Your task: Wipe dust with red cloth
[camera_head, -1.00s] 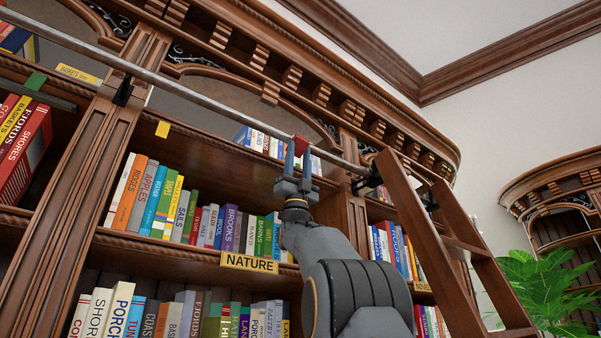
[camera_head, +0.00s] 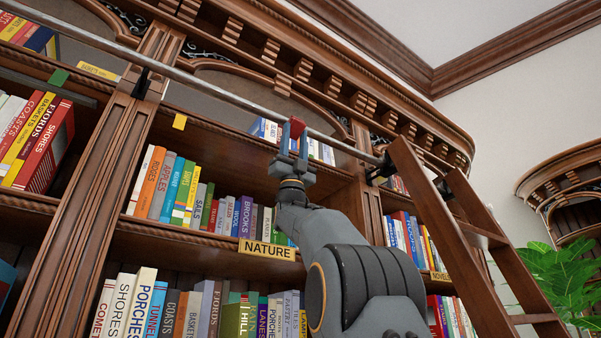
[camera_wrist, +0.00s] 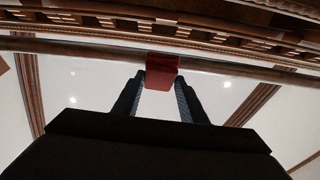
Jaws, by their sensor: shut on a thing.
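The red cloth (camera_head: 297,126) is a small folded piece at the metal rail (camera_head: 225,103) that runs along the top of the bookcase. My gripper (camera_head: 292,138) points up and is shut on the cloth. In the wrist view the cloth (camera_wrist: 161,72) sits between my two fingertips, in front of the rail (camera_wrist: 95,50), and appears to touch it. The cloth hides the piece of rail behind it. I cannot make out any dust on the rail in either view.
A wooden ladder (camera_head: 428,225) leans at the rail to the right of my gripper. A black bracket (camera_head: 141,84) holds the rail at the left. Shelves of books and a NATURE label (camera_head: 267,250) lie behind my arm. A plant (camera_head: 560,270) stands at lower right.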

